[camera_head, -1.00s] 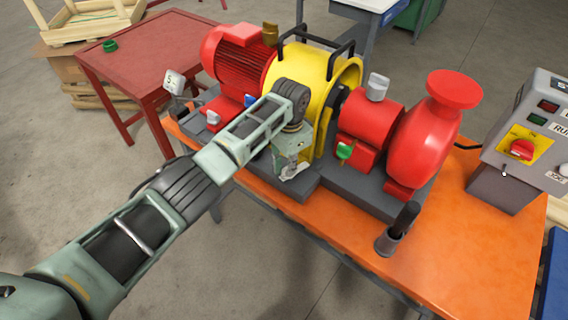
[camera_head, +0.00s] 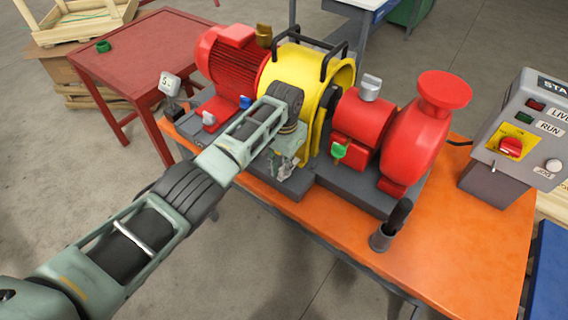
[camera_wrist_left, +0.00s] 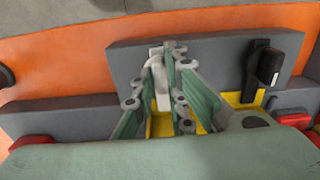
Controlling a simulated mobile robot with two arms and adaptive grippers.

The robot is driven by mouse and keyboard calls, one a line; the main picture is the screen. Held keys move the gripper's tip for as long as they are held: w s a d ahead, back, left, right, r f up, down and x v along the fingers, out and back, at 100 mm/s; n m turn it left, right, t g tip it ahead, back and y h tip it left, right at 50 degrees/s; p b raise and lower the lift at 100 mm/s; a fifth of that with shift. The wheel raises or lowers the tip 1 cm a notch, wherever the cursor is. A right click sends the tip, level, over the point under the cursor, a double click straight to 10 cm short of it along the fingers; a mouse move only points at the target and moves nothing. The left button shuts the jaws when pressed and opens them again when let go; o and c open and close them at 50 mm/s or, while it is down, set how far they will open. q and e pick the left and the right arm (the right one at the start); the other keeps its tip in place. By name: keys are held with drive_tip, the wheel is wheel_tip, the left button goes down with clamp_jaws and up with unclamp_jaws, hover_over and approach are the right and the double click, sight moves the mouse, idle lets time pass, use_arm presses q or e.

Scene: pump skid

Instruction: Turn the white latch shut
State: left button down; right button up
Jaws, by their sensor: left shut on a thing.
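My left gripper (camera_head: 284,172) reaches down in front of the yellow housing (camera_head: 296,72), at the front edge of the grey skid base. In the left wrist view its pale green fingers (camera_wrist_left: 166,52) close together around the white latch (camera_wrist_left: 161,88), which stands over a yellow plate. The fingers hide part of the latch, and its exact angle is hard to tell. In the head view the latch is mostly covered by the gripper. My right gripper is not in view.
A black latch (camera_wrist_left: 266,68) sits beside it in the left wrist view. A red motor (camera_head: 235,65), red pump (camera_head: 424,125) and green-handled valve (camera_head: 338,150) share the skid. A black-handled post (camera_head: 390,230) and a control box (camera_head: 510,140) stand to the right on the orange table (camera_head: 435,250).

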use_arm(q)
drive_tip(key=shift+d+r, duration=0.1)
drive_tip(key=c, duration=1.8)
unclamp_jaws()
drive_tip(key=shift+o, duration=0.2)
wheel_tip(320, 180, up, 12)
